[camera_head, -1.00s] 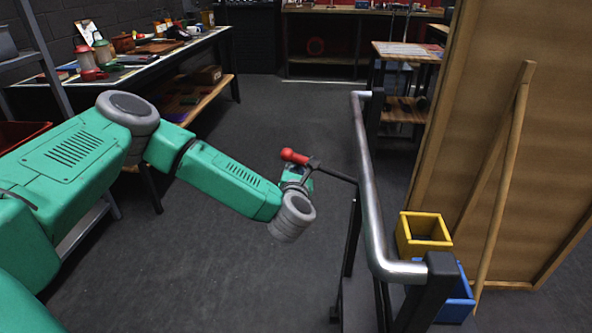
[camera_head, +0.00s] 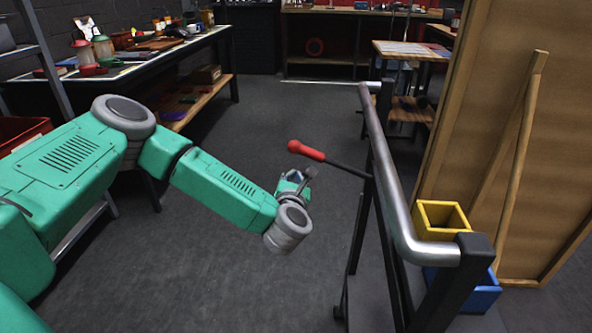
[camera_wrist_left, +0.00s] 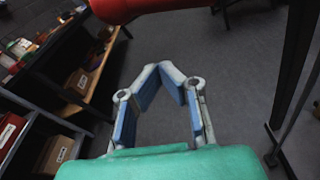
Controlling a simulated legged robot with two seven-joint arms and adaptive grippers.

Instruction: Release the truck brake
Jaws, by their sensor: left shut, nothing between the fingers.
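The brake lever has a red grip (camera_head: 307,150) on a thin black rod, which joins the dark frame beneath the truck's metal push handle (camera_head: 385,165). The red grip also crosses the top edge of the left wrist view (camera_wrist_left: 150,5). My left gripper (camera_head: 307,175) is just below the red grip in the head view, and a small gap shows between them. In the left wrist view my left gripper (camera_wrist_left: 166,72) has its blue-padded fingers together at the tips, with nothing held. My right gripper is in neither view.
A yellow bin (camera_head: 440,220) and a blue bin (camera_head: 480,292) are behind the push handle. A wooden panel (camera_head: 480,130) stands at the right. A cluttered workbench (camera_head: 130,75) is at the left. The grey floor (camera_head: 265,110) between is clear.

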